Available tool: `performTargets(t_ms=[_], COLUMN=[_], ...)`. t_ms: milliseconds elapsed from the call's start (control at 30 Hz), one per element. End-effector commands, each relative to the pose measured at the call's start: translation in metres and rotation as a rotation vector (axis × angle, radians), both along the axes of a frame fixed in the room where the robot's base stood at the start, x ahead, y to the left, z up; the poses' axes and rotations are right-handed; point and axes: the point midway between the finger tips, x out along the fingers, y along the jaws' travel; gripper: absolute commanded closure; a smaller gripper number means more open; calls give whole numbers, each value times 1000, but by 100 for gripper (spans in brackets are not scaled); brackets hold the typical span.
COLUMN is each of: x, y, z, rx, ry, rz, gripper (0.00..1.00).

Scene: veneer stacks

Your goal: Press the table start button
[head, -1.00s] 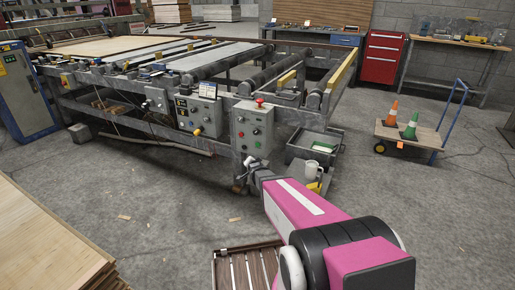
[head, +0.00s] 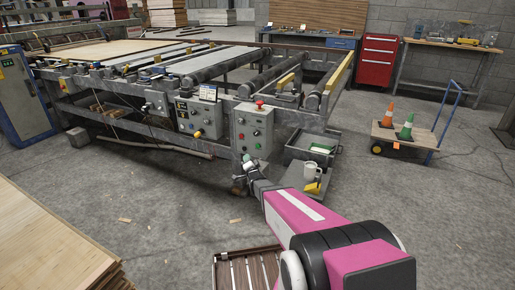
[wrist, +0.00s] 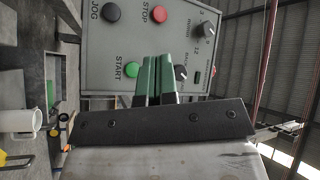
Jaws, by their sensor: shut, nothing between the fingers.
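A grey control box (head: 244,128) with several buttons stands at the front corner of the roller table (head: 215,148). In the wrist view the box panel (wrist: 100,45) fills the upper middle and appears turned sideways. The green START button (wrist: 132,70) is beside the fingers, to their left in that view. The red STOP button (wrist: 160,13) and black JOG button (wrist: 112,12) are farther up. My gripper (wrist: 157,62) is shut and empty, its green fingers pointing at the panel. Whether the fingertips touch the panel cannot be told. In the head view my gripper (head: 246,158) is at the box's lower edge.
A red emergency knob (head: 259,104) tops the box. A cart (head: 405,138) with two cones is farther right. Stacked veneer sheets (head: 45,245) lie at lower left. The floor between is mostly clear.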

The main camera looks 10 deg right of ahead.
Motion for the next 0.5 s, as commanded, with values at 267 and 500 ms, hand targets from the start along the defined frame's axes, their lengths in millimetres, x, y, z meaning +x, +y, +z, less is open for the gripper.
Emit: performTargets(t_ms=[267,500], x=[19,45], y=[-14,-31], z=[-1,-1], rx=[1,-1], ry=[1,1], rz=[-3,-2], gripper=[100,100])
